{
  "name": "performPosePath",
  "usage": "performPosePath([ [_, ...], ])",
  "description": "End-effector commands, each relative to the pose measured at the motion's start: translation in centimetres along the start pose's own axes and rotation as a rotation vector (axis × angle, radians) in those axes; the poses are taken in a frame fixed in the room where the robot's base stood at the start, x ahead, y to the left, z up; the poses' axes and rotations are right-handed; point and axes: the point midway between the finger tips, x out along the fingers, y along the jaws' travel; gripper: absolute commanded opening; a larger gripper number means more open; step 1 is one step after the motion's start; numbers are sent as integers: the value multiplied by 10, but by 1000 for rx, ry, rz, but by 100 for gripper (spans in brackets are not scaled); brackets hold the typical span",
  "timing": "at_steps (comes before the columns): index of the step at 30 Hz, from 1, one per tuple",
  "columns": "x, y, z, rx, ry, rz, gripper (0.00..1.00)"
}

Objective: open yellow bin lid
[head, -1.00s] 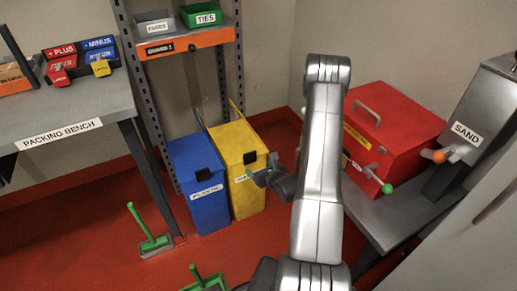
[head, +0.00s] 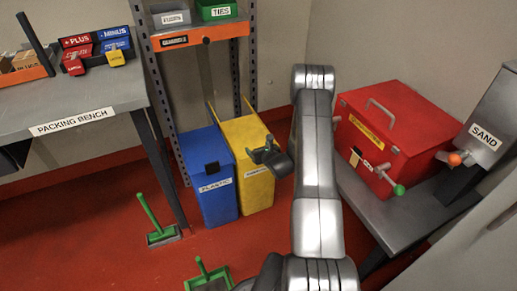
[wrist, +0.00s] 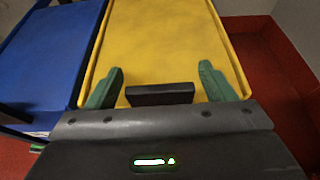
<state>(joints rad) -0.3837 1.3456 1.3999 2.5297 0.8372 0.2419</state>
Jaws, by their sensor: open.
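The yellow bin (head: 259,190) stands on the red floor beside the blue bin, with its sloped yellow lid (head: 243,131) down. In the wrist view the yellow lid (wrist: 165,50) fills the upper middle. A dark block-shaped handle (wrist: 161,94) at the lid's front edge lies between my two green fingers. My gripper (head: 268,153) is open at the front of the yellow bin in the head view, hiding the handle there. In the wrist view my gripper (wrist: 160,88) has a gap on each side of the handle.
The blue bin (head: 218,202), labelled PLASTIC, stands close on the left. A shelf rack (head: 200,32) rises behind the bins. A red chest (head: 390,125) on a grey bench is to the right. A green-handled brush (head: 157,225) stands on the floor.

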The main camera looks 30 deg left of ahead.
Motion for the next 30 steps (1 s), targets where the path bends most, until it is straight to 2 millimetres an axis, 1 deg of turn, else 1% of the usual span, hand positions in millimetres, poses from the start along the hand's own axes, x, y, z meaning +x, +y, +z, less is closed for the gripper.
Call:
performPosePath([
  [3,4,0,0,0,-1,0,76],
  [10,4,0,0,0,-1,0,76],
  [14,4,0,0,0,0,0,51],
  [15,4,0,0,0,0,0,43],
  [17,4,0,0,0,0,0,31],
  [18,4,0,0,0,0,0,23],
  [20,4,0,0,0,0,0,14],
  [23,5,0,0,0,-1,0,14],
  [26,11,0,2,-1,-1,0,14],
  [29,24,0,6,-3,-4,0,14],
  [30,31,0,8,-3,-5,1,14],
])
